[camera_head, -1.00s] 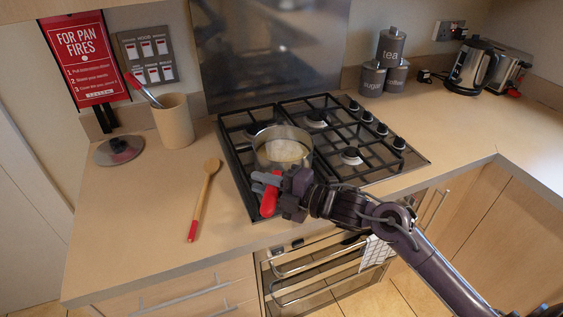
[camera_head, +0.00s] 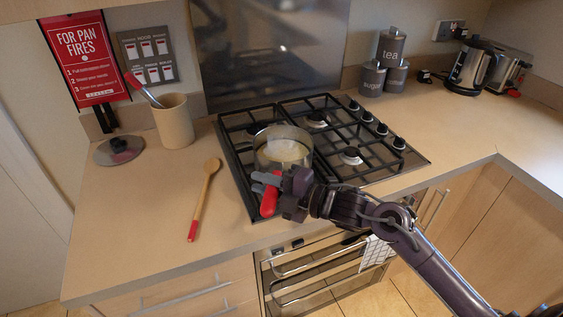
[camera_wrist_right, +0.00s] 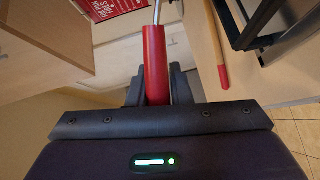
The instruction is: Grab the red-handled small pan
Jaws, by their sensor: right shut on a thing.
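The small pan (camera_head: 284,150) is a silver pot with pale contents, on the front left of the black hob. Its red handle (camera_head: 269,200) points toward the front edge of the counter. My right gripper (camera_head: 274,186) is shut on the red handle. In the right wrist view the red handle (camera_wrist_right: 155,65) stands between the two dark fingers of my right gripper (camera_wrist_right: 154,88). My left gripper is not in view.
The gas hob (camera_head: 375,172) has black grates around the pan. A wooden spoon (camera_head: 204,199) with a red end lies left of the hob. A lid (camera_head: 118,150) and a utensil pot (camera_head: 174,122) stand behind it. Canisters (camera_head: 389,48) and a kettle (camera_head: 473,67) stand at the back right.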

